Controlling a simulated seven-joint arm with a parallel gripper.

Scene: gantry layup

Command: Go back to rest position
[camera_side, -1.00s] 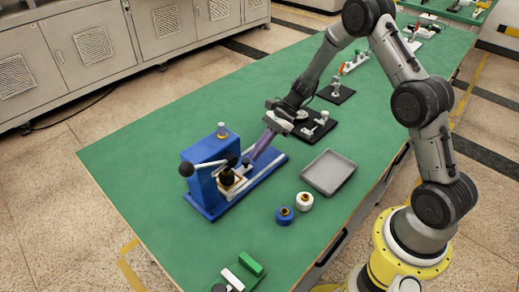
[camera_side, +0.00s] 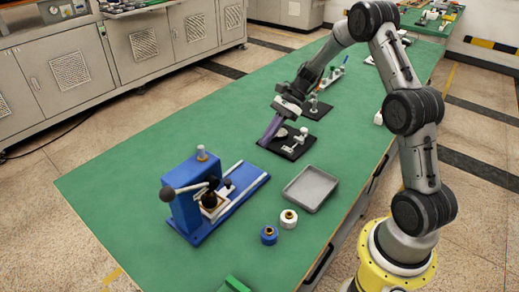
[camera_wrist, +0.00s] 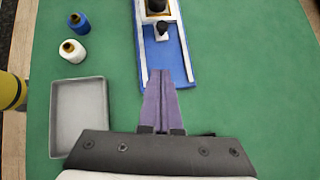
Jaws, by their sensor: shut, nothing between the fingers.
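My gripper (camera_side: 270,132) is above the green table, behind the blue press and clear of it. Its purple fingers are together with nothing between them, and they also show in the wrist view (camera_wrist: 160,95). The blue press (camera_side: 187,215) has a lever with a black ball and a long blue base with rails. Nothing is in contact with my fingers that I can see.
A grey tray (camera_side: 311,189) lies right of the press. A white bottle (camera_side: 289,219) and a blue bottle (camera_side: 269,236) stand in front of it. Black fixtures (camera_side: 292,143) stand near and behind my gripper. The table's left part (camera_side: 130,160) is bare.

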